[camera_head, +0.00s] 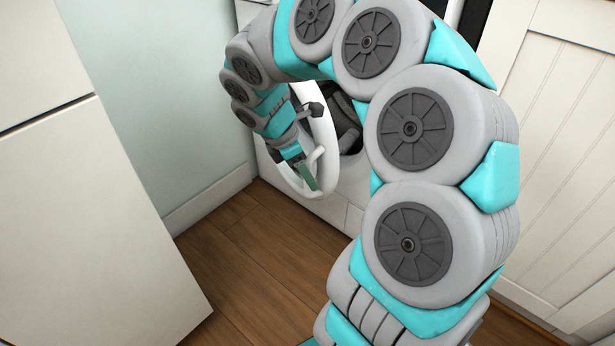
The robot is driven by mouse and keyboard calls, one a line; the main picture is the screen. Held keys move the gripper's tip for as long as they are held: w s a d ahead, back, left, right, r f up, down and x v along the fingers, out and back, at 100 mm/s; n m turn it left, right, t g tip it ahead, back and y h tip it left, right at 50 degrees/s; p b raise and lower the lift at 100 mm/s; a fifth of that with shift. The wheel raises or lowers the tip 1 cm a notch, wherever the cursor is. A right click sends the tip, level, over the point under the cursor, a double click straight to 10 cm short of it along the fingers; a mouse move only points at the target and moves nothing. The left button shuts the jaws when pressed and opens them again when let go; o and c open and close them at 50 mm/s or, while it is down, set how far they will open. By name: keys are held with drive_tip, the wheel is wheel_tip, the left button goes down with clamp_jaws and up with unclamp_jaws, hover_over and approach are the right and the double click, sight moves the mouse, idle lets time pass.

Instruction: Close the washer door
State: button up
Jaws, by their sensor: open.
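The washer (334,211) is a white machine against the back wall, largely hidden behind my arm. Its round white door (330,178) stands open, swung out on the left of the dark drum opening (346,128). My gripper (307,174) is at the door's lower left part, beside the white rim. It is open, with a green finger part showing. The fingertips are small and overlap the door in the picture, so I cannot tell whether they touch it.
A white cabinet (75,190) stands at the left front. White panelled cabinetry (560,140) is on the right. A pale wall (160,90) with a skirting board runs behind. The wooden floor (245,255) is clear between the left cabinet and my arm.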

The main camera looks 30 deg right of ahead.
drive_tip(key=shift+d+f, duration=0.1)
drive_tip(key=shift+f, duration=0.2)
clamp_jaws()
idle(1.3)
